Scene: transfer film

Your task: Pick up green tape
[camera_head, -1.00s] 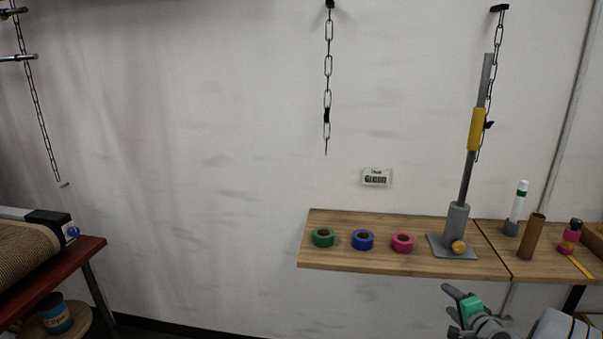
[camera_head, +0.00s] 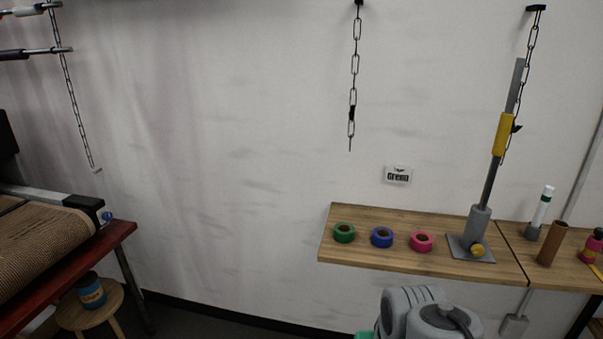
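The green tape (camera_head: 344,233) is a small roll lying flat at the left end of a wooden wall shelf (camera_head: 420,262). A blue tape roll (camera_head: 381,237) and a pink tape roll (camera_head: 421,241) lie to its right in a row, apart from each other. My grey arm shows at the bottom, below and in front of the shelf. Only a sliver of green shows at the bottom edge beside the arm, and my gripper's fingers are not visible. Nothing touches the green tape.
A grey stand with a yellow handle (camera_head: 503,135) rises from the shelf right of the tapes. A brown tube (camera_head: 552,243) stands farther right. A red table (camera_head: 75,262) and stool (camera_head: 88,308) are at left.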

